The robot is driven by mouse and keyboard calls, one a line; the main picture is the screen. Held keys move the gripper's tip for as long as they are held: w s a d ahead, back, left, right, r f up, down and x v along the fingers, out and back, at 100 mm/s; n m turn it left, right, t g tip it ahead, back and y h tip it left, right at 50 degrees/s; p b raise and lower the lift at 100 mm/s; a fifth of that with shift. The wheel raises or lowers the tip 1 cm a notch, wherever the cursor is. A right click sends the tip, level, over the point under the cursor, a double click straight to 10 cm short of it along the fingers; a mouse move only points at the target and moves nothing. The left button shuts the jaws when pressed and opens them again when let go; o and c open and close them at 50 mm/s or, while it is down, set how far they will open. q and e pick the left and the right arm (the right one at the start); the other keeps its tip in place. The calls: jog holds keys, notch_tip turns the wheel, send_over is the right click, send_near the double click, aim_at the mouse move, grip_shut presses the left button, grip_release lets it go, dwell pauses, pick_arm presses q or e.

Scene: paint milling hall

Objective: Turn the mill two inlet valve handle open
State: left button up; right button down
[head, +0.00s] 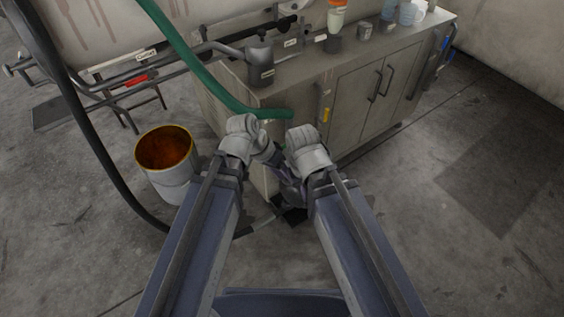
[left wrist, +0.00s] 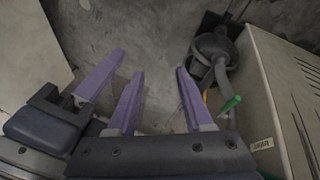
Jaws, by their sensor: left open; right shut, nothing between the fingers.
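A red lever handle (head: 135,80) sits on the pipework below the tank, at the upper left of the head view.
A grey cabinet (head: 349,114) carries cups and a dark pot (head: 260,66). A bucket with rusty-orange contents (head: 165,150) stands on the floor at left. A green hose (head: 190,62) crosses above the cabinet's left end; a black hose (head: 82,132) hangs left. The floor at right is clear.

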pick_arm(q)
jog(key=w+f+m+t+h+b, duration=0.3)
jog(key=w+f+h+b, duration=0.6)
jog(key=b, duration=0.9)
jog(key=w+a+f+n+t+b, duration=0.1)
jog(key=w+a+f+t+b, duration=0.3)
jog(key=w+a+t+b, duration=0.6)
jog(key=shift+w+d+g+b, duration=0.35)
jog(key=shift+d+g, duration=0.1)
jog(key=shift+d, duration=1.05)
jog(key=shift+w+d+g+b, duration=0.3)
jog(key=shift+w+d+g, duration=0.1)
jog(key=shift+d, duration=1.15)
jog(key=shift+w+d+g+b, duration=0.35)
jog(key=shift+d+g, duration=0.1)
jog(key=shift+d, duration=1.05)
pick_arm(e)
notch_tip(320, 180, down, 33)
jog(key=shift+r, duration=0.1)
pick_arm(q)
grip_shut()
jog(key=shift+r, duration=0.1)
